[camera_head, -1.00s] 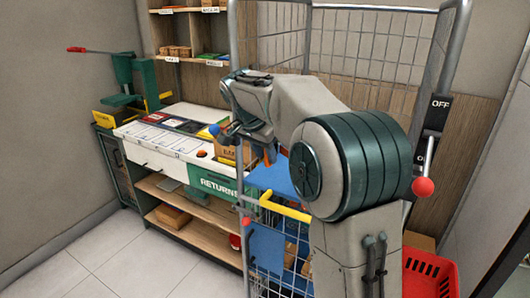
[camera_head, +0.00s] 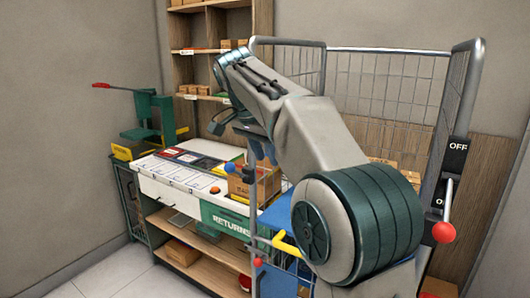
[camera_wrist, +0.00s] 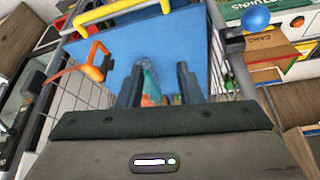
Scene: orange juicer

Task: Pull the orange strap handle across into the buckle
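The orange strap handle (camera_wrist: 97,62) is a small orange loop at the left in the wrist view, in front of the blue panel (camera_wrist: 110,40). An orange strap (camera_wrist: 62,74) runs left from it. My gripper (camera_wrist: 163,75) has its two dark fingers apart with a gap between them, to the right of the handle and not touching it. A dark bracket (camera_wrist: 235,42) sits on the cage post at the right; I cannot tell whether it is the buckle. In the head view my arm hides much of the cage, and I cannot make out the strap handle there.
A yellow bar (camera_head: 287,244) crosses the cage front. A red-knobbed lever (camera_head: 443,232) stands at right. Cage posts and mesh surround the blue panel.

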